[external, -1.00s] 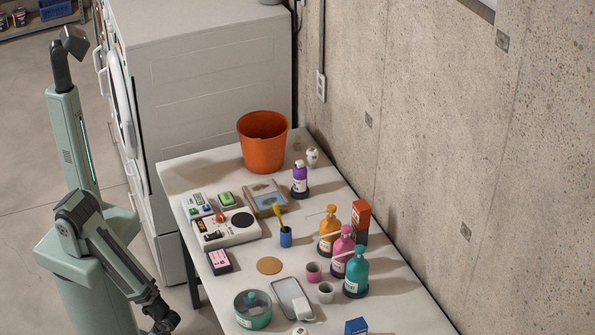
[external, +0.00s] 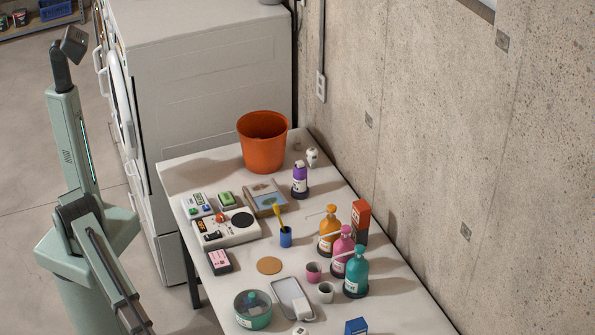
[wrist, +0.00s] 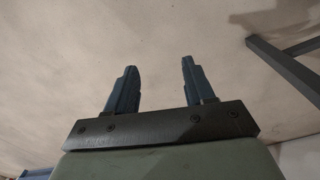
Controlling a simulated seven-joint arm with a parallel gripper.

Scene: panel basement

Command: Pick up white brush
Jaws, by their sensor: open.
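I cannot clearly make out a white brush. A small white item (external: 298,308) lies at the grey tray (external: 284,290) near the table's front, and another white item (external: 300,331) is cut by the bottom edge; neither can be told for sure. A yellow-topped brush (external: 279,216) stands in a blue cup (external: 286,237). My gripper (wrist: 153,85) is open and empty in the wrist view, with bare floor beyond it. In the external view it is below the picture, left of the table.
The white table (external: 393,300) holds an orange bucket (external: 263,144), a teal bowl (external: 253,312), and teal (external: 356,275), pink (external: 342,253) and orange (external: 329,234) bottles. A concrete wall (external: 430,130) borders the right. A dark bar (wrist: 282,68) crosses the wrist view's right.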

